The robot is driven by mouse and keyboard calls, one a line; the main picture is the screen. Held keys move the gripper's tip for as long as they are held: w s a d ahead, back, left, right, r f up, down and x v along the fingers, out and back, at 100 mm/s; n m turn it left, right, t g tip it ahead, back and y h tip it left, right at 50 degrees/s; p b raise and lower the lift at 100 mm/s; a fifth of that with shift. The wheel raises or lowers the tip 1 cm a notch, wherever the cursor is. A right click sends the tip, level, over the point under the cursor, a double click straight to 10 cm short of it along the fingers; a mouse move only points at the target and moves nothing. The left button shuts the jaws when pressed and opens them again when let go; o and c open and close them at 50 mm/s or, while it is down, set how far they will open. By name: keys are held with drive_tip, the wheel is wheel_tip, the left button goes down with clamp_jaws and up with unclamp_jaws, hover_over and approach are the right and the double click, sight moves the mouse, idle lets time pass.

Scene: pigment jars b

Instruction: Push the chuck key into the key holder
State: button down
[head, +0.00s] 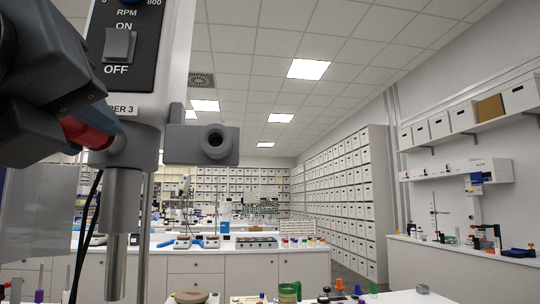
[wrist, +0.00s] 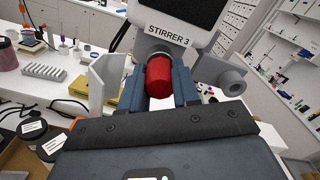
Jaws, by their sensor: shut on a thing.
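My gripper (head: 82,128) is at the left of the head view, in front of the stirrer (head: 127,60). It is shut on a red-handled thing, which I take to be the chuck key (wrist: 159,78). In the wrist view my gripper's (wrist: 160,88) two blue-grey fingers sit either side of the red handle. The key's far end is hidden behind the handle. The key holder (head: 214,141) looks like a grey block with a round hole, on the stirrer's right side. In the wrist view the holder (wrist: 232,84) is right of the key, apart from it.
The stirrer's vertical metal shaft (head: 122,220) hangs below its head, close to my gripper. A green ring-shaped thing (head: 289,292) and several small items stand low at the front. A white bench (head: 235,250) lies further back. A pale upright plate (wrist: 101,82) stands left of my fingers.

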sight(70, 121)
drive_tip(key=shift+b+v, duration=0.45)
drive_tip(key=shift+v, duration=0.45)
idle(0.8)
drive_tip(key=shift+b+v, duration=0.8)
drive_tip(key=shift+v, duration=1.75)
